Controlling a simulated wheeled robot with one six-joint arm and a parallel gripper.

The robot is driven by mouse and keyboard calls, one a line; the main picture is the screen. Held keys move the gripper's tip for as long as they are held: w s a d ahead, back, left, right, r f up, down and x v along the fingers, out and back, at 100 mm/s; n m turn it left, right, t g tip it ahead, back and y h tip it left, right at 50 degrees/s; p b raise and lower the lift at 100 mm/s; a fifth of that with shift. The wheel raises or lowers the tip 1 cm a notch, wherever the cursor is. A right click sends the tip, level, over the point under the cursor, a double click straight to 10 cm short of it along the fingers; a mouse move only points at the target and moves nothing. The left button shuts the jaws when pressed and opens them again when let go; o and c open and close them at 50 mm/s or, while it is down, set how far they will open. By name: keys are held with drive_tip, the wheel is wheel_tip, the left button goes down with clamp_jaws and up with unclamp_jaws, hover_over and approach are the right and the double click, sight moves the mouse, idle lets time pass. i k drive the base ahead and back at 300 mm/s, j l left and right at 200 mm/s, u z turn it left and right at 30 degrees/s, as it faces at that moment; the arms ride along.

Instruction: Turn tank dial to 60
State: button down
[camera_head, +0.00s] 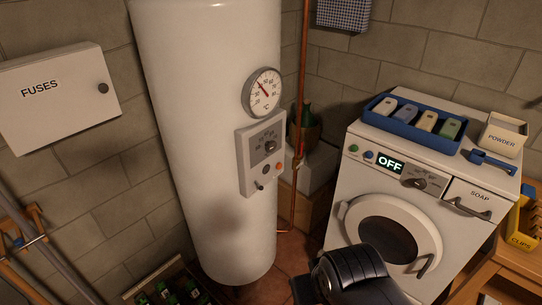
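The white tank (205,130) stands upright left of the middle. A grey control panel (245,160) is on its front right side. The panel has a dark dial (270,147) with a printed scale around it. The numbers are too small to read, and I cannot tell the dial's setting. A round gauge (262,92) marked °C sits above the panel, its red needle pointing up and left. A black part of my arm shows at the bottom, in front of the washing machine, well below the panel. My gripper's fingers do not show.
A washing machine (345,190) reading OFF stands at right, carrying a blue tray (408,122) and a powder box (503,138). A copper pipe (303,60) runs beside the tank. A fuse box (60,100) is at left. A bottle crate (140,290) sits at the tank's foot.

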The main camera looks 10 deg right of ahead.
sight(272, 145)
drive_tip(key=i+z, duration=0.45)
drive_tip(key=z, duration=0.25)
drive_tip(key=i+z, duration=0.35)
drive_tip(key=k, duration=0.1)
